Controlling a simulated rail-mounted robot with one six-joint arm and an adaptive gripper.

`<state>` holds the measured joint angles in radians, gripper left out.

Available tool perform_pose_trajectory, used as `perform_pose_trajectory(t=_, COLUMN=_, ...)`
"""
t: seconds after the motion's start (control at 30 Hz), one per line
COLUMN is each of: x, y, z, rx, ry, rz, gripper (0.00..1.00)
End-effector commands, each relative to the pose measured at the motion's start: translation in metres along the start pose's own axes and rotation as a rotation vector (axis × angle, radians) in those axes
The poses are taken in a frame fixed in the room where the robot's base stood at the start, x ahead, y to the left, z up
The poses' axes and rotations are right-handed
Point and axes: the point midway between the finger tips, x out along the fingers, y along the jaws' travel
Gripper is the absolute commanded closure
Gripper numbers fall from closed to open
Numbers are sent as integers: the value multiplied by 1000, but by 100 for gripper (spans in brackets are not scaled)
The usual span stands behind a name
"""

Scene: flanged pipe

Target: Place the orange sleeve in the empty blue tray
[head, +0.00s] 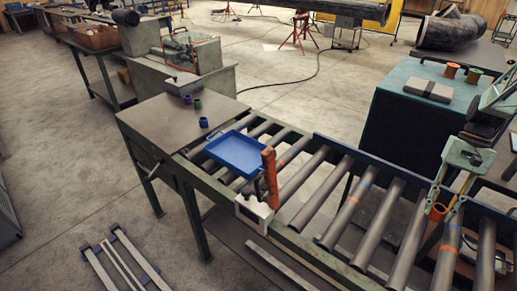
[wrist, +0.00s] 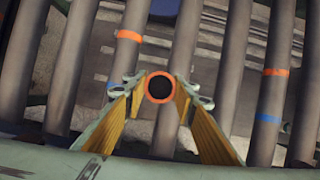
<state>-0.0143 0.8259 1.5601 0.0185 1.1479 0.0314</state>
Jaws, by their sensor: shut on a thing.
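The orange sleeve (head: 437,212) is a short tube; in the wrist view its orange rim (wrist: 147,87) shows as a ring around a dark bore. My gripper (head: 448,208) is shut on it, at the right of the head view, above the roller conveyor. In the wrist view the two fingertips (wrist: 160,86) sit on either side of the ring. The blue tray (head: 238,153) is empty and rests at the left end of the rollers, well to the left of my gripper.
An upright orange post (head: 270,175) on a white box (head: 254,208) stands at the tray's right edge. Small blue (head: 204,122), green (head: 197,104) and purple (head: 187,99) sleeves stand on the grey table (head: 165,125). The rollers (head: 345,215) between post and gripper are clear.

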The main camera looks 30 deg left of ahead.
Motion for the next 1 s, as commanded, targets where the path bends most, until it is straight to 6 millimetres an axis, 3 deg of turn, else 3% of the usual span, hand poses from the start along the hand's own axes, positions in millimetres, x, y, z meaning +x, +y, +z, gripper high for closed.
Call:
perform_pose_trajectory(t=0.37, x=-1, y=-85, z=-1, rx=139, ry=0, rz=-58, gripper=88)
perform_pose_trajectory(t=1.0, x=-1, y=-274, z=24, rx=501, ry=0, rz=-208, gripper=88)
